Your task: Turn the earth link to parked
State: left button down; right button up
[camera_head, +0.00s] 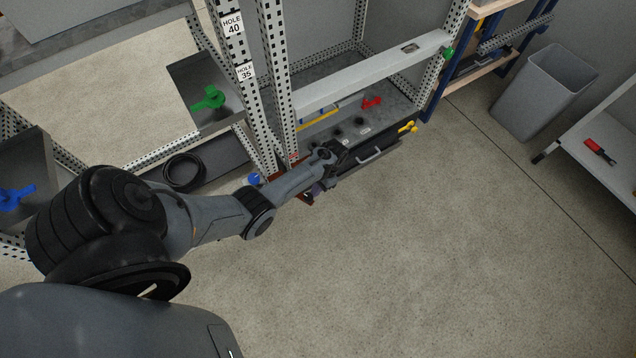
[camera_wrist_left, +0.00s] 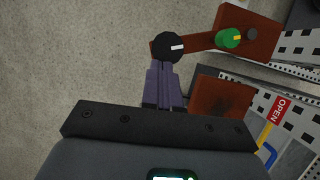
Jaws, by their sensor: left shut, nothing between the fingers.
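In the left wrist view a red-brown bar (camera_wrist_left: 205,42), which looks like the earth link, runs from a black knob (camera_wrist_left: 170,46) with a white mark to a green knob (camera_wrist_left: 229,38) with a yellow mark. A dark round spot (camera_wrist_left: 252,33) lies beyond the green knob. A separate red-brown block (camera_wrist_left: 222,101) sits below. My left gripper (camera_wrist_left: 163,70) is shut and empty, its tips at the black knob's lower edge; I cannot tell whether they touch. In the head view the left gripper (camera_head: 316,188) is low at the cabinet's front corner, mostly hidden. My right gripper is not in view.
In the head view a perforated post (camera_head: 245,85) rises close behind my arm. A grey bin (camera_head: 541,93) stands right. The front floor is clear.

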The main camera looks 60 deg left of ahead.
aim_at(312, 204)
pick_arm(q)
jog(key=s+m+p, duration=0.1)
jog(key=s+d+p, duration=0.1)
jog(key=p, duration=0.1)
jog(key=s+m+y+p, duration=0.1)
jog(key=shift+s+d+r+m, duration=0.1)
jog(key=shift+d+r+m, duration=0.1)
jog(key=shift+d+m, duration=0.15)
jog(key=shift+s+d+f+m+y+p, duration=0.15)
jog(key=shift+s+m+p, duration=0.25)
jog(key=shift+p, duration=0.1)
jog(key=shift+s+d+f+m+y+p, duration=0.15)
jog(key=shift+s+m+p, duration=0.1)
jog(key=shift+s+p, duration=0.2)
jog(key=shift+w, duration=0.1)
